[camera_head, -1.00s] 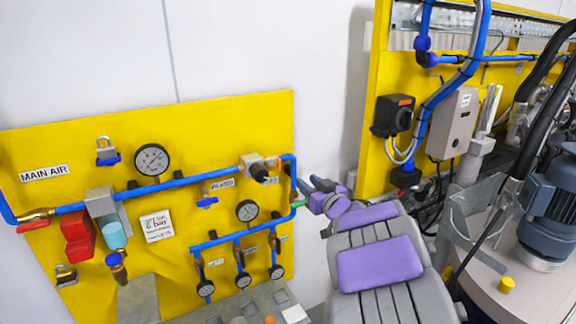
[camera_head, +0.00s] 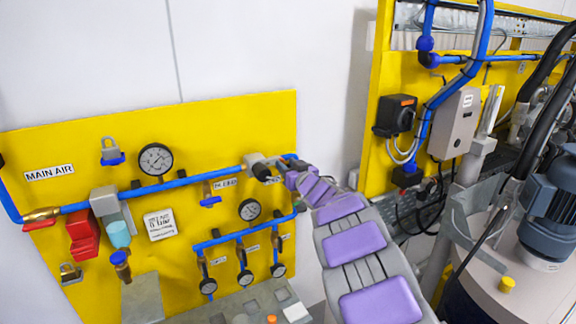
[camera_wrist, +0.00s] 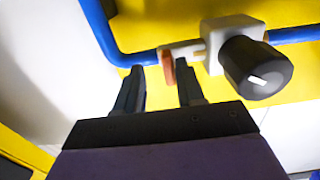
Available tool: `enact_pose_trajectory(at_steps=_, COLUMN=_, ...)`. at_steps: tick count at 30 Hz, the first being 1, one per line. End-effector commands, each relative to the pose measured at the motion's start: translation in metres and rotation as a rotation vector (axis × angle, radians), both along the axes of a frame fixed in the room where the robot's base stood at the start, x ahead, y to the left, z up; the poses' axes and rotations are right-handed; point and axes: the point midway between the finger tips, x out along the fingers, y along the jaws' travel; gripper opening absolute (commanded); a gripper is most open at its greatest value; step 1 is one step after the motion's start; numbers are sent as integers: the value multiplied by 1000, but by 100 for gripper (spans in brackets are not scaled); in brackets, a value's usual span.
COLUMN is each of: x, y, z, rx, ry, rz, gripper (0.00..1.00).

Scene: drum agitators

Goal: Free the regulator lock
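The regulator has a pale body (camera_head: 252,160) and a black knob (camera_head: 262,172), at the right end of the blue pipe on the yellow panel. In the wrist view its body (camera_wrist: 226,36) and black knob (camera_wrist: 256,68) are at the upper right. A small orange-red tab (camera_wrist: 169,70), perhaps the lock, hangs by a pale bracket (camera_wrist: 183,50) beside the body. My gripper (camera_wrist: 159,68) is open, its two dark fingers apart, with the tab showing between their tips, nearer the right one. I cannot tell whether they touch. In the head view my gripper (camera_head: 292,176) is right beside the knob and the tab is hidden.
The yellow panel (camera_head: 120,150) carries blue pipes, several gauges, a red valve block (camera_head: 83,236) and padlocks. A grey block with buttons (camera_head: 245,307) stands below. A second yellow panel and a blue motor (camera_head: 553,210) are to the right.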

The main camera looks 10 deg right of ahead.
Motion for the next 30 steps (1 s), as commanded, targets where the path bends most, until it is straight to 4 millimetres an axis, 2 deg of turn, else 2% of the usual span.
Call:
enact_pose_trajectory(at_steps=4, x=3, y=4, z=1, rx=-2, ry=-2, rz=2, gripper=38)
enact_pose_trajectory(at_steps=11, x=2, y=-2, z=2, rx=3, ry=-3, rz=2, gripper=38)
enact_pose_trajectory(at_steps=23, x=3, y=-2, z=1, rx=2, ry=-3, rz=0, gripper=1)
enact_pose_trajectory(at_steps=30, x=3, y=-1, z=1, rx=2, ry=-3, rz=1, gripper=0)
